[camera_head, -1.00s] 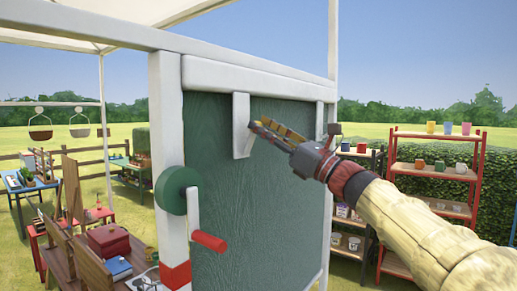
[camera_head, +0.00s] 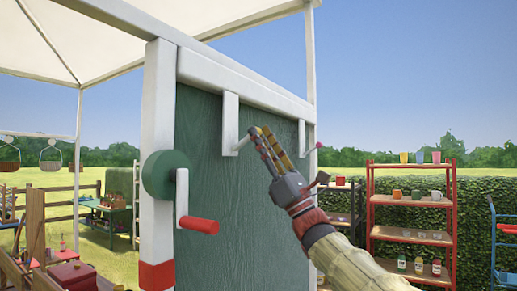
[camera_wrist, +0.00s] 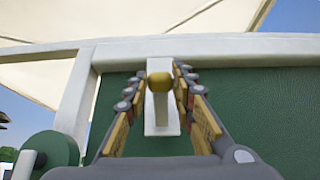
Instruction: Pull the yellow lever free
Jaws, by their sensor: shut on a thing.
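The yellow lever shows in the wrist view as a yellow knob (camera_wrist: 160,83) on a pale rod, in front of a white upright bracket (camera_wrist: 152,124). The bracket (camera_head: 230,112) hangs from the white top beam of a green board (camera_head: 215,200). My gripper (camera_head: 258,134) is shut on the lever, reaching up to it from the lower right. In the wrist view my gripper (camera_wrist: 160,76) has one finger on each side of the knob. In the head view the fingers hide the knob; only a short piece of pale rod shows beside the bracket.
A second bracket (camera_head: 302,136) with a pink knob (camera_head: 319,145) is to the right. A green wheel with a red-handled crank (camera_head: 199,225) is on the left post. Red shelves (camera_head: 411,236) with pots stand at right. Open air lies in front of the board.

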